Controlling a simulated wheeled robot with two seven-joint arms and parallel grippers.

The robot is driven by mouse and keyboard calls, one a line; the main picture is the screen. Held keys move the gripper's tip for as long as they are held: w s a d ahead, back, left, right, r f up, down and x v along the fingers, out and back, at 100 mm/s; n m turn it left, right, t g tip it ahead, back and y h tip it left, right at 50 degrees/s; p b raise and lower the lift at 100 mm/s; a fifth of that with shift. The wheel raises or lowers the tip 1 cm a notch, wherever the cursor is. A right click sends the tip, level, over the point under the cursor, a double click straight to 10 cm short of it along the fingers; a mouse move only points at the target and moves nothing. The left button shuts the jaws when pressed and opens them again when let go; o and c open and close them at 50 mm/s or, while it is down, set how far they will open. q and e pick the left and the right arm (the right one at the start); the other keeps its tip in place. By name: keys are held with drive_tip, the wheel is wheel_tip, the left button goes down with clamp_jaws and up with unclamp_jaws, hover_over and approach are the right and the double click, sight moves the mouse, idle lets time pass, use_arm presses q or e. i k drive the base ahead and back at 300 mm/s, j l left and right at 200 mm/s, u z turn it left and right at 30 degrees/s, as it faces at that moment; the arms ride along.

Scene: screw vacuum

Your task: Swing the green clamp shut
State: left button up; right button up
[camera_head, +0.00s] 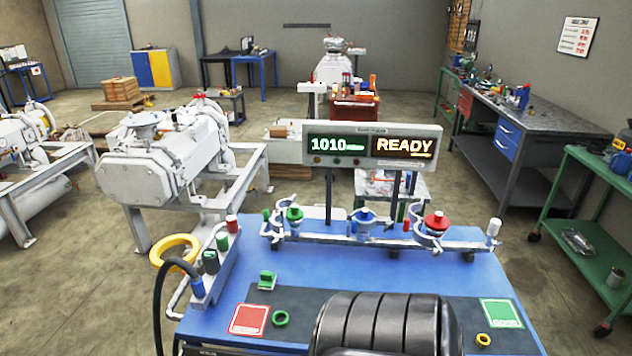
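The green clamp is on the left of a silver pipe rail at the back of the blue table. Its green knob (294,214) stands up, and a curved silver jaw (271,229) sits out to its left. The jaw looks swung open, though it is small in view. A clamp with a blue knob (365,214) is at the middle of the rail. A clamp with a red knob (437,220) is at the right, with curved silver jaws around it. Neither of my grippers is in view.
The blue table (225,295) holds a red card (249,319), a green card (502,313), a green ring (280,318) and a green block (267,280). A dark ribbed shape covers the front middle. A display (372,146) reading "1010" and "READY" stands behind the rail.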

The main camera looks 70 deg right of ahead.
sight(276, 228)
drive_tip(key=z, duration=2)
drive_tip(key=j+z, duration=0.3)
drive_tip(key=j, duration=0.35)
drive_tip(key=j+z, duration=0.25)
drive_tip(key=j, duration=0.4)
drive_tip(key=i+j+z, duration=0.1)
drive_tip(key=z, duration=0.25)
drive_tip(key=j+z, duration=0.35)
drive_tip(key=i+j+z, duration=0.1)
drive_tip(key=z, duration=0.25)
drive_tip(key=k+j, duration=0.05)
drive_tip(key=j, duration=0.05)
